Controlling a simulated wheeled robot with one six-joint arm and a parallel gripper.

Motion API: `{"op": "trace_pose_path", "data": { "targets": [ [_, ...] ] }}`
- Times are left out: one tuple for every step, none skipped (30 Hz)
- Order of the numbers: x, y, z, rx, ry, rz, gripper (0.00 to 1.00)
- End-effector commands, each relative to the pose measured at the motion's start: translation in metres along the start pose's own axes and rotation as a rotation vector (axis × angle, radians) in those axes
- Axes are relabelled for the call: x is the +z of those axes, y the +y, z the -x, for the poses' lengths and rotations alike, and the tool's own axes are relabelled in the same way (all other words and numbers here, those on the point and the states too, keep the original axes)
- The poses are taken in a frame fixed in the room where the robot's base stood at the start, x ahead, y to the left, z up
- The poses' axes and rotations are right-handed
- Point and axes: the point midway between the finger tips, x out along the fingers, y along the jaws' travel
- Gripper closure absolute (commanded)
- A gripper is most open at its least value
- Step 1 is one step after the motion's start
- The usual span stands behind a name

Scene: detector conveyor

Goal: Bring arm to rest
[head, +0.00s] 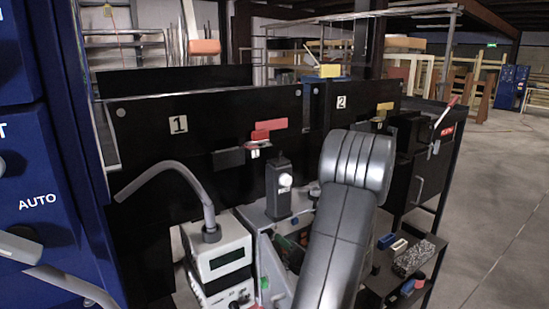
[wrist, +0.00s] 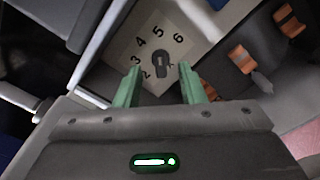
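My grey arm (head: 345,215) rises in front of the machine in the head view, right of centre, and bends at its rounded top. My gripper is not clearly seen in the head view. In the wrist view my gripper (wrist: 160,70) has two green fingers spread apart, with nothing held between them. Beyond the fingertips is a pale panel (wrist: 135,42) with a dark dial (wrist: 161,64) and printed numbers. I cannot tell how far the fingers are from the panel.
Black panels marked 1 (head: 179,124) and 2 (head: 341,101) stand behind the arm. A white instrument box (head: 217,257) is left, beside a blue cabinet (head: 35,150). A low black shelf (head: 425,262) holds small items. Open floor (head: 500,220) lies right.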

Motion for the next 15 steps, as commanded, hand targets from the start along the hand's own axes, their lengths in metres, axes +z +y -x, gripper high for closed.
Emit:
{"op": "trace_pose_path", "data": {
  "targets": [
    [0.000,0.001,-0.011,0.003,0.002,0.001,0.64],
    [0.000,0.001,-0.016,0.003,0.002,0.001,0.64],
    [0.000,0.001,-0.023,0.003,0.003,0.000,0.64],
    [0.000,0.001,-0.028,0.002,0.002,0.000,0.64],
    [0.000,0.001,-0.032,0.002,0.001,0.000,0.64],
    [0.000,0.001,-0.037,0.002,0.002,0.000,0.64],
    [0.000,0.001,-0.041,0.002,0.002,0.000,0.64],
    [0.000,0.001,-0.044,0.002,0.001,0.000,0.64],
    [0.001,0.001,-0.048,0.001,0.000,0.000,0.64],
    [0.001,0.001,-0.050,0.001,0.000,0.000,0.64],
    [0.000,0.001,-0.052,0.001,0.000,0.000,0.64],
    [0.000,0.001,-0.054,0.001,0.000,0.000,0.64],
    [0.000,0.001,-0.055,0.001,0.000,0.000,0.64],
    [0.000,0.001,-0.056,0.001,0.000,-0.001,0.64],
    [0.000,0.000,-0.056,0.000,-0.001,0.001,0.64]
  ]
}}
